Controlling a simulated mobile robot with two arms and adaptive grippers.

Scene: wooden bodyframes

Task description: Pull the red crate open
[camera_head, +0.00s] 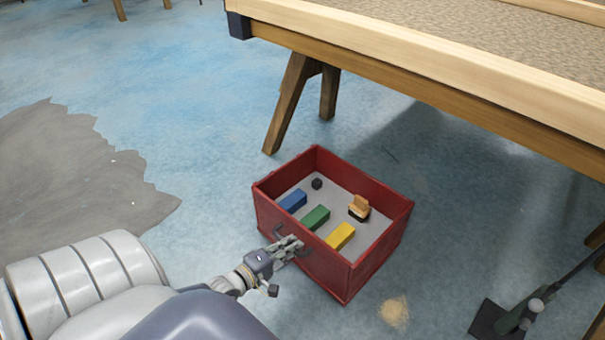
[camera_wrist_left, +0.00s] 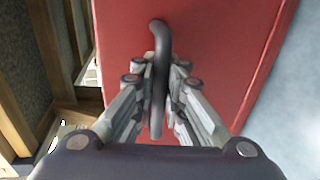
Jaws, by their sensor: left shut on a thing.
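The red crate (camera_head: 328,273) stands on the blue floor in front of the wooden table. It is open at the top and holds blocks and small items on a grey bottom. My left gripper (camera_head: 294,244) is at the crate's near left wall, shut on the dark handle there. In the left wrist view the curved handle (camera_wrist_left: 158,38) runs between the fingers of my left gripper (camera_wrist_left: 160,75), in front of the red crate wall (camera_wrist_left: 225,50). The fingers hide part of the handle. My right gripper is not in view.
Inside the crate are a blue block (camera_head: 293,201), a green block (camera_head: 316,217), a yellow block (camera_head: 341,236), a small dark cube (camera_head: 317,184) and a tan-and-dark item (camera_head: 359,207). The wooden table (camera_head: 420,75) stands behind. Floor to the crate's left is clear.

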